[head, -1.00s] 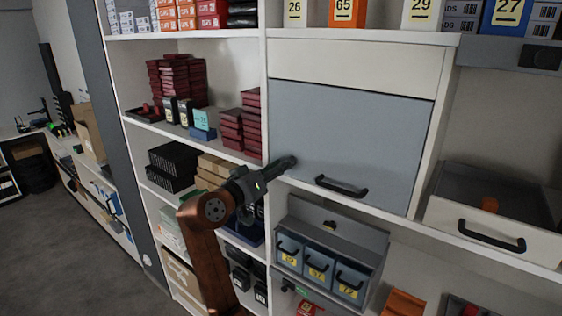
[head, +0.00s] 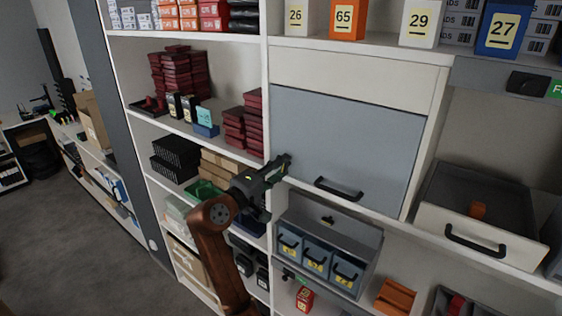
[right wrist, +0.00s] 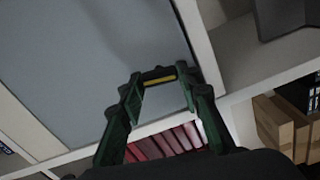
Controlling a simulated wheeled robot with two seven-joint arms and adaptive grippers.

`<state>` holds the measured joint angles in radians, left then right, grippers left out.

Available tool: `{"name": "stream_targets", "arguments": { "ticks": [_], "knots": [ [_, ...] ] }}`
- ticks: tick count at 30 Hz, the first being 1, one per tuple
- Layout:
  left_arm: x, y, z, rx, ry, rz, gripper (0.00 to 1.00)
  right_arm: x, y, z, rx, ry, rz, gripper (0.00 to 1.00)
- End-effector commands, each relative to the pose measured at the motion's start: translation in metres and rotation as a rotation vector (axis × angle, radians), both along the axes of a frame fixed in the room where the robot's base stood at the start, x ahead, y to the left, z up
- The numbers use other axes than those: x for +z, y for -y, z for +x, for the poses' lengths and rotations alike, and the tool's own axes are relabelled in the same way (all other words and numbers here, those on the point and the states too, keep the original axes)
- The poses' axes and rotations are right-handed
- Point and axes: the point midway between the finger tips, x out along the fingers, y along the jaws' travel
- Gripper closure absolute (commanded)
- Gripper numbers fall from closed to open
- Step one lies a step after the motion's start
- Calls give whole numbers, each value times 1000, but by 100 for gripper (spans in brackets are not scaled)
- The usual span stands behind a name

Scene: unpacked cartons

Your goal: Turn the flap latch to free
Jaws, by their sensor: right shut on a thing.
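The grey flap (head: 350,140) is closed in the middle shelf bay, with a black handle (head: 338,188) low on it. My right gripper (head: 284,163) is at the flap's lower left edge. In the right wrist view, its green fingers (right wrist: 160,84) are shut on a dark bar with a yellow stripe, the latch (right wrist: 160,78), in front of the flap and shelf frame. In the head view the gripper hides the latch. I cannot tell its exact angle. My left gripper is not in view.
Below the flap stands a grey unit with several blue bins (head: 317,258). A white drawer (head: 482,235) sticks out at right. Dark red boxes (head: 233,128) stand left of the gripper. A green label, cut off, sits beside a black part (head: 528,83) at upper right.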

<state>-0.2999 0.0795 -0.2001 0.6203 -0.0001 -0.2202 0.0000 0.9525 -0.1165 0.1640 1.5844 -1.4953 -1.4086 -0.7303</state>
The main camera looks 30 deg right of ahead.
Motion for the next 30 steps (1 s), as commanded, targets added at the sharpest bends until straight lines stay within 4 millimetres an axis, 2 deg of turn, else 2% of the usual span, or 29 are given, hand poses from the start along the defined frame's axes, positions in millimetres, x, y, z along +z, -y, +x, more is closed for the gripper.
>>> {"name": "stream_targets", "arguments": {
  "ticks": [1, 9, 28, 29, 30],
  "knots": [
    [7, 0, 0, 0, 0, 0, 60, 3, 0, 0, 2, -28, -12, 93],
    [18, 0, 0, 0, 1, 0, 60, 1, 0, 0, 1, -143, -60, 93],
    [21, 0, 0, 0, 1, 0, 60, -1, 0, 0, 1, -187, -79, 93],
    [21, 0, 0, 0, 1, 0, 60, -1, 0, 0, 1, -187, -79, 68],
    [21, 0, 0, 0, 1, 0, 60, -1, 0, 0, 1, -187, -79, 65]
  ]
}}
